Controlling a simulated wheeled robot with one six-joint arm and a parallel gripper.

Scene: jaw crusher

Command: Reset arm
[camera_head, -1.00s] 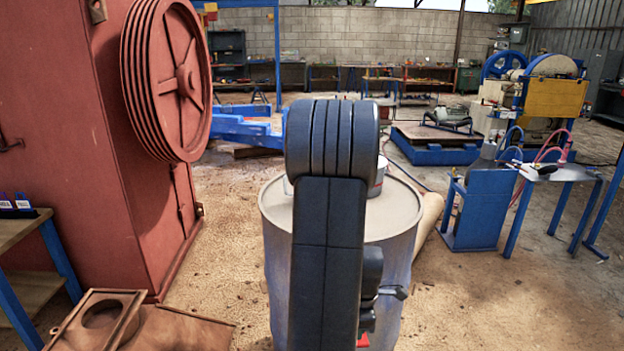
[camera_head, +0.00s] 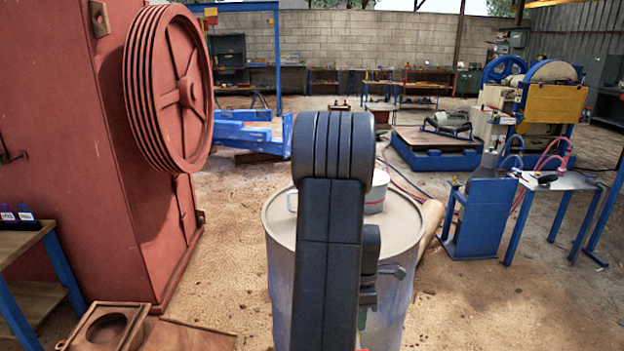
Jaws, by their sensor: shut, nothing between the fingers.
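My own black arm rises up the middle of the camera_head view, with its rounded ribbed joint at the top. Most of my wrist is hidden behind the upright link. A small dark part of my gripper (camera_head: 392,271) sticks out to the right of the link, in front of the drum. It looks shut and holds nothing that I can see.
A grey drum (camera_head: 408,230) stands right behind my arm, with a metal can (camera_head: 376,194) on top. A red jaw crusher (camera_head: 85,150) with a ribbed flywheel (camera_head: 143,90) fills the left. A blue-legged table (camera_head: 557,181) stands right.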

